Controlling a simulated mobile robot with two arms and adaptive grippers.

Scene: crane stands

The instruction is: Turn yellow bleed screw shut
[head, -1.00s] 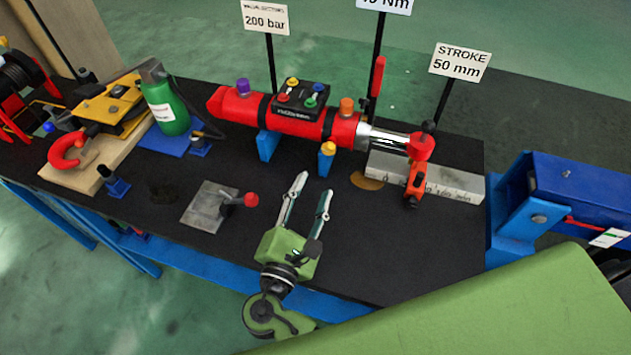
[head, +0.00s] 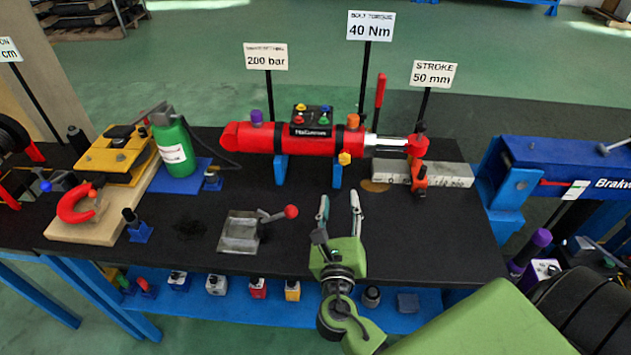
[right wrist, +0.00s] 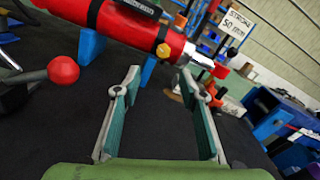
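The yellow bleed screw (head: 344,158) sits low on the front side of the red hydraulic cylinder (head: 256,138), near its rod end. It also shows in the right wrist view (right wrist: 163,50), beyond my fingers. My right gripper (head: 339,204) is open and empty, in front of the screw and apart from it, with its fingers pointing toward the cylinder. In the right wrist view the screw lies ahead between the two spread fingers (right wrist: 163,92). My left gripper is not in view.
A lever with a red knob (head: 290,212) on a metal plate stands left of my right gripper. Blue supports (head: 280,170) hold the cylinder. A green bottle (head: 176,150) and red clamp (head: 78,204) stand left. An orange fitting (head: 420,178) is at right. Black bench top is clear between.

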